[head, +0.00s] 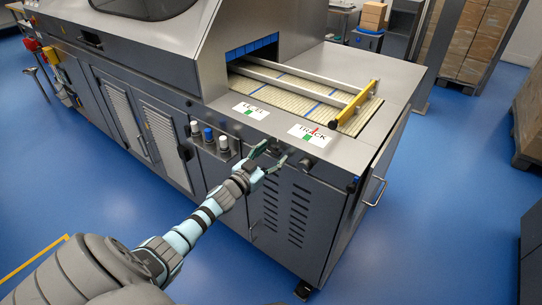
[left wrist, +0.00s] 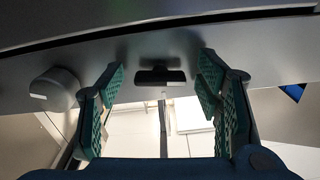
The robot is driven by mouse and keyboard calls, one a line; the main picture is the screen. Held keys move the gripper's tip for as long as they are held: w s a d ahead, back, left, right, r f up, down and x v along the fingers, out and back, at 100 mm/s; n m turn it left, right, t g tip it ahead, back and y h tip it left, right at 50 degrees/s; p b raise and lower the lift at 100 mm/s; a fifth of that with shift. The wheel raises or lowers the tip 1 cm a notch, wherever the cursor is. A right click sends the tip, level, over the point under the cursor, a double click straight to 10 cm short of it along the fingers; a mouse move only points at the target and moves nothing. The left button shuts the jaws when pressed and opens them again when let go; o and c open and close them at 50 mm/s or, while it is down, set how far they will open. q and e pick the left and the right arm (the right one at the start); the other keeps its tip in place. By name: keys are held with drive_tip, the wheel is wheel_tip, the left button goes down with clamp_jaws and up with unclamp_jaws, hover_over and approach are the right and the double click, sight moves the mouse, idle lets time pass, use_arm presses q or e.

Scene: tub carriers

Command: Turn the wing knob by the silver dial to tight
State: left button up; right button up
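My left gripper (head: 270,157) reaches to the front face of the grey machine, near its right corner. In the left wrist view its two green-padded fingers (left wrist: 158,92) are open, one on each side of a black wing knob (left wrist: 160,76), with a gap on both sides. The knob's wing lies across the picture, roughly level. A round silver dial (left wrist: 55,88) with a pale mark sits left of the knob, outside the fingers. In the head view the gripper partly covers this spot, and the knob's setting cannot be read. My right gripper is not in view.
Signs reading LEVEL (head: 250,111) and TRACK (head: 311,134) lie on the machine's top edge. Several small knobs, one with a blue cap (head: 208,135), stand left of the gripper. A yellow bar (head: 353,103) crosses the conveyor end. Blue floor (head: 440,190) is clear at right.

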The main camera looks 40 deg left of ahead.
use_arm(q)
drive_tip(key=c, duration=1)
drive_tip(key=shift+m, duration=0.4)
drive_tip(key=m+b, duration=0.1)
drive_tip(key=m, duration=0.6)
drive_tip(key=shift+a+f+b, duration=0.1)
drive_tip(key=shift+a+b, duration=0.05)
drive_tip(key=shift+b, duration=0.25)
drive_tip(key=shift+m+b, duration=1.05)
drive_tip(key=shift+m, duration=3.25)
